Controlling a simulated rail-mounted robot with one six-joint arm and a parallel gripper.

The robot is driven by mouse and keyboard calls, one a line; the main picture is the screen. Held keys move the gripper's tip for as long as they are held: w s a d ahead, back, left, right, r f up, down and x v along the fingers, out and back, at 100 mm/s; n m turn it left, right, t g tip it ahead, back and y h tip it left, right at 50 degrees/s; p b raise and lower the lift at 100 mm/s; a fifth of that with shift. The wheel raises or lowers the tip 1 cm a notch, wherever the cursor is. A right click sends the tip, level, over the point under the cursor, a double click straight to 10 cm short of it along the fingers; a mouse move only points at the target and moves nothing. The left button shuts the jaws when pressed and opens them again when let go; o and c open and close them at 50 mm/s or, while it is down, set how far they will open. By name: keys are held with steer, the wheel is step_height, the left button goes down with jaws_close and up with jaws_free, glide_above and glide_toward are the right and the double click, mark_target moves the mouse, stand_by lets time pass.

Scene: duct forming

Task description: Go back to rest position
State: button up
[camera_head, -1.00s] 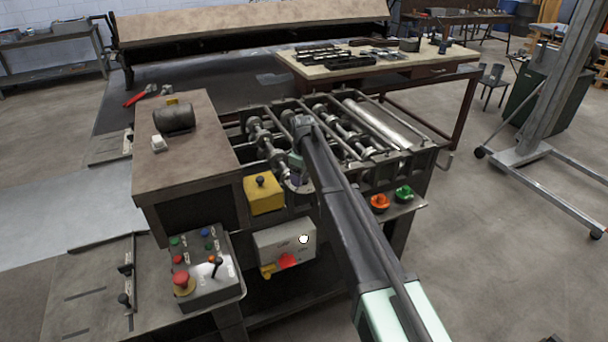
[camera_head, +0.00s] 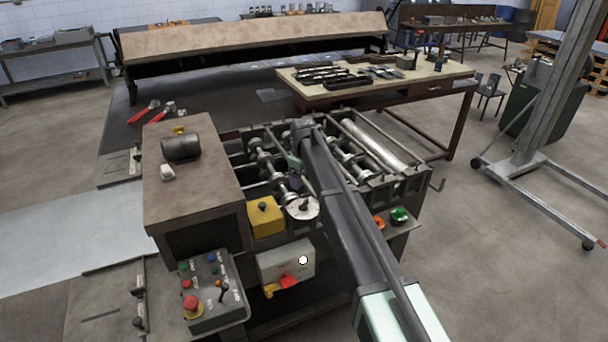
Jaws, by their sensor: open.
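My arm reaches from the bottom right up over the roller machine (camera_head: 262,160), and its wrist bends down over the rollers. My gripper (camera_head: 296,185) is small and dark at the wrist's end, partly hidden by my forearm. It is open, and I see nothing held in it. A pale round disc (camera_head: 303,208) shows just below it, on the near side of the machine. I cannot tell whether the gripper touches the machine.
A brown-topped cabinet (camera_head: 205,193) with a dark motor stands left of the rollers. A yellow box (camera_head: 265,217), a control panel (camera_head: 212,290) and a grey switch box (camera_head: 286,262) are in front. A tool table (camera_head: 440,88) stands behind. A metal post (camera_head: 555,95) stands right; the floor between is clear.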

steer(key=s+d+f+m+b, duration=0.3)
steer(key=s+d, duration=0.5)
steer(key=s, duration=0.4)
steer(key=s+d+f+m+b, duration=0.4)
steer(key=s+d, duration=0.4)
steer(key=s, duration=0.4)
steer(key=s+d+f+m+b, duration=0.4)
steer(key=s+d, duration=0.4)
steer(key=s, duration=0.4)
steer(key=shift+s+f+m, duration=0.25)
steer(key=shift+s+m, duration=0.05)
steer(key=shift+m, duration=0.2)
